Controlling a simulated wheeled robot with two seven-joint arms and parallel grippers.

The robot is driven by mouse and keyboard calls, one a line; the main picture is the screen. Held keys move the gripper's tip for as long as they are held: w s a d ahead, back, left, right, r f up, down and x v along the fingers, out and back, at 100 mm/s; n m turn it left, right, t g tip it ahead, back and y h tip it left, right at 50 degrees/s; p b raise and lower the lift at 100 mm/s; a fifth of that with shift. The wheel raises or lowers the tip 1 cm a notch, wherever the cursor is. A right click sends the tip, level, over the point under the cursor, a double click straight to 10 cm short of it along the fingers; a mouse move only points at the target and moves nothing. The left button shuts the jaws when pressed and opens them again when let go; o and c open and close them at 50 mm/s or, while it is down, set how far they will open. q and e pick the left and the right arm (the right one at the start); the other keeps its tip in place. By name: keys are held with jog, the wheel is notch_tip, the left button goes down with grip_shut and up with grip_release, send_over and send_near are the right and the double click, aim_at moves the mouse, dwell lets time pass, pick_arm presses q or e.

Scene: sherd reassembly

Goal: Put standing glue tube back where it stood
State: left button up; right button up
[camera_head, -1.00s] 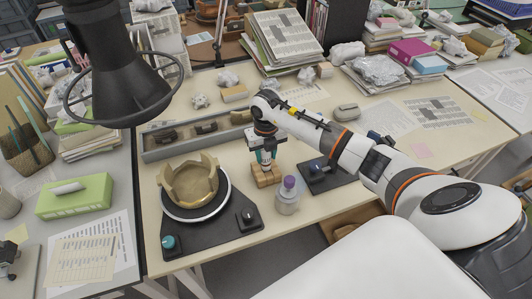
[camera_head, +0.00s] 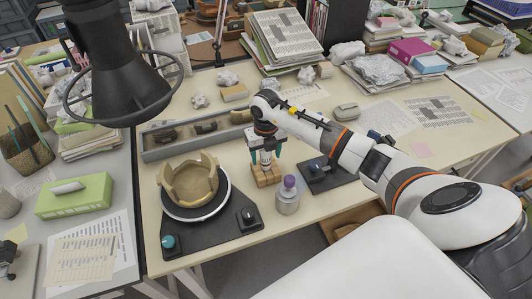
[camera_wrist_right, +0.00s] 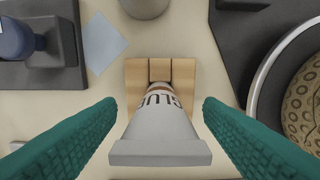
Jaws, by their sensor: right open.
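The glue tube, white-grey with dark lettering and a broad flat end (camera_wrist_right: 160,140), stands upright in the wooden block (camera_wrist_right: 135,85). In the head view the tube (camera_head: 266,158) shows just above the wooden block (camera_head: 267,179). My right gripper (camera_head: 266,155) is open, with one teal finger on each side of the tube. In the right wrist view my right gripper (camera_wrist_right: 160,108) shows a clear gap between each finger and the tube. The tube's lower end is hidden in the block. My left gripper is not in view.
A jar with a purple cap (camera_head: 288,197) stands close in front of the block. A turntable with a partly rebuilt pot (camera_head: 188,184) is at the left, and a dark pad (camera_head: 330,178) at the right. A grey tray of sherds (camera_head: 152,153) lies behind.

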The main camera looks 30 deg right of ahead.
notch_tip(320, 180, up, 12)
jog(key=shift+b, duration=0.75)
